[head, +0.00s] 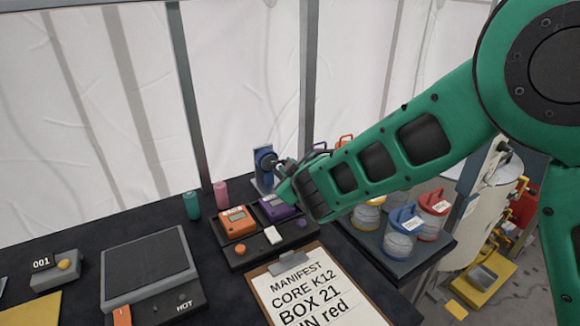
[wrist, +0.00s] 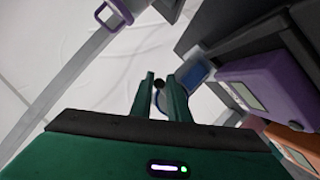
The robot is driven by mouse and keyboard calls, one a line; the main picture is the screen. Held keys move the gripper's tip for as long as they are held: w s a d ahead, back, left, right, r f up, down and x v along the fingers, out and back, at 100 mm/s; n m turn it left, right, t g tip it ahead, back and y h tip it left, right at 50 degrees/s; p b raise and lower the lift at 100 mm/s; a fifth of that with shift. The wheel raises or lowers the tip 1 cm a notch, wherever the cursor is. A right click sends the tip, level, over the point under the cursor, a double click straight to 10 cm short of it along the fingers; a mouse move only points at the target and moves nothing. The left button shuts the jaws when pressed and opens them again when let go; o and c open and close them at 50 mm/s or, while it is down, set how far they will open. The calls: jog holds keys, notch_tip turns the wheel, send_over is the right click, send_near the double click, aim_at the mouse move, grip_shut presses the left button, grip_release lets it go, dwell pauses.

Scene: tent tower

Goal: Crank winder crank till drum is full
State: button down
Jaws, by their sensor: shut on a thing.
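In the wrist view my gripper's two green fingers (wrist: 162,84) are closed around the crank's dark knob (wrist: 158,83). A blue part of the winder (wrist: 196,73) shows just right of the fingers. The crank arm is mostly hidden by my gripper, and how full the drum is cannot be told.
Orange (head: 236,222) and purple (head: 277,208) boxes sit in a dark tray close below my gripper. A clipboard (head: 310,289) lies in front. Lidded jars (head: 400,237) stand right, under my arm. Teal (head: 192,205) and pink (head: 221,194) cylinders stand left of the winder.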

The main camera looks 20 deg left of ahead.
jog(key=m+g, duration=0.1)
jog(key=m+y, duration=0.1)
jog(key=m, duration=0.1)
jog(key=shift+a+f+g, duration=0.1)
jog(key=shift+f+g, duration=0.25)
jog(key=shift+g, duration=0.05)
jog(key=m, duration=0.1)
jog(key=m+g+y, duration=0.1)
jog(key=f+m, duration=0.1)
jog(key=shift+s+a+f+g+y, duration=0.1)
jog(key=shift+s+a+g+y, duration=0.2)
jog(key=shift+g, duration=0.1)
jog(key=m, duration=0.1)
jog(key=m+g+y, duration=0.1)
jog(key=m, duration=0.1)
jog(key=shift+s+a+f+y, duration=0.3)
jog(key=shift+s+f, duration=0.05)
jog(key=shift+f, duration=0.05)
jog(key=shift+s+a+f+m+g+y, duration=0.15)
jog(key=shift+m+g+y, duration=0.1)
jog(key=shift+m, duration=0.2)
jog(key=shift+s+a+r+m+g+y, duration=0.15)
jog(key=shift+m+y, duration=0.15)
jog(key=shift+m, duration=0.2)
jog(key=shift+s+f+m+g+y, duration=0.1)
jog(key=shift+m+g+y, duration=0.15)
jog(key=shift+m, duration=0.2)
jog(key=c, duration=1.7)
grip_release()
jog(key=shift+s+f, duration=0.15)
